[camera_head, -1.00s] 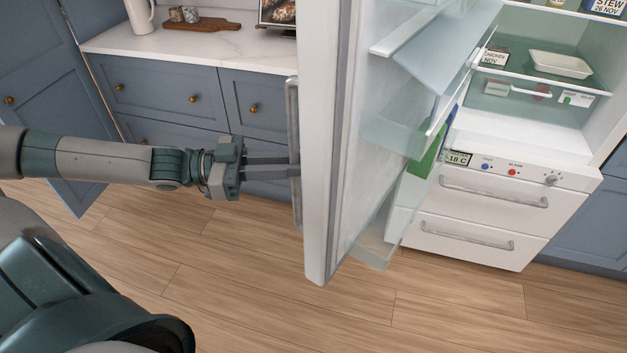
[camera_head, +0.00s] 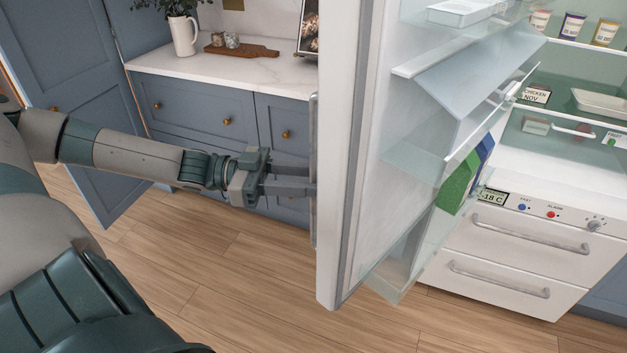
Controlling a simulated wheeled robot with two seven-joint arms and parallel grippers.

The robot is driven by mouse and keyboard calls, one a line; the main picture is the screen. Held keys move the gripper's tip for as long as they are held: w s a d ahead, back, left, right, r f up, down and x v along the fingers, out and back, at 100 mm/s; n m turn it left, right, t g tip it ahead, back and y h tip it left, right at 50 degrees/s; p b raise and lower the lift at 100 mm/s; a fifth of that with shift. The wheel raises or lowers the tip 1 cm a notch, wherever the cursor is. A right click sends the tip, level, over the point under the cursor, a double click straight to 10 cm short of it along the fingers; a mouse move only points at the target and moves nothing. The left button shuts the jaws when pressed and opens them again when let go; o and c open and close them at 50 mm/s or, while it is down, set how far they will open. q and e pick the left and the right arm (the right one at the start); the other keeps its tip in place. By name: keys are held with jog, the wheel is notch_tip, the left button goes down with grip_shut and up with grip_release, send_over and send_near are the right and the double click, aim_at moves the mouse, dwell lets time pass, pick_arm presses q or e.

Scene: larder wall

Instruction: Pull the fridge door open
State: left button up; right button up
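The white fridge door (camera_head: 338,170) stands wide open, its edge toward me and its shelved inner side facing right. Its grey vertical handle (camera_head: 313,225) is on the outer face, on the left. My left gripper (camera_head: 312,183) reaches in from the left, with its fingers at the handle. The fingertips are partly hidden at the door's edge, and the fingers look closed around the handle bar. The open fridge interior (camera_head: 560,75) shows at the right. My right gripper is not in view.
Inside the door, shelves hold a green carton (camera_head: 458,185) and a blue one. Freezer drawers (camera_head: 520,240) sit below the fridge. Blue cabinets (camera_head: 200,105) with a white counter (camera_head: 230,65) stand behind; a jug (camera_head: 184,36) and board are on it. Wooden floor (camera_head: 230,270) is clear in front.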

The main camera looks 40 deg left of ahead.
pick_arm(q)
jog(key=shift+f, duration=0.1)
jog(key=b+v, duration=0.2)
jog(key=v, duration=1.5)
jog(key=shift+a, duration=0.15)
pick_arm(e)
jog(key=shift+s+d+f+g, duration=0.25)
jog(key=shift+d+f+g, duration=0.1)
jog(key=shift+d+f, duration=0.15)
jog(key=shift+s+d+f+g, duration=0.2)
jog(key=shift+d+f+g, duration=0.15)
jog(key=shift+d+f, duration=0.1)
pick_arm(q)
jog(key=shift+s, duration=0.1)
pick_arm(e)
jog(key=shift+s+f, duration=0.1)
pick_arm(q)
jog(key=shift+f, duration=0.1)
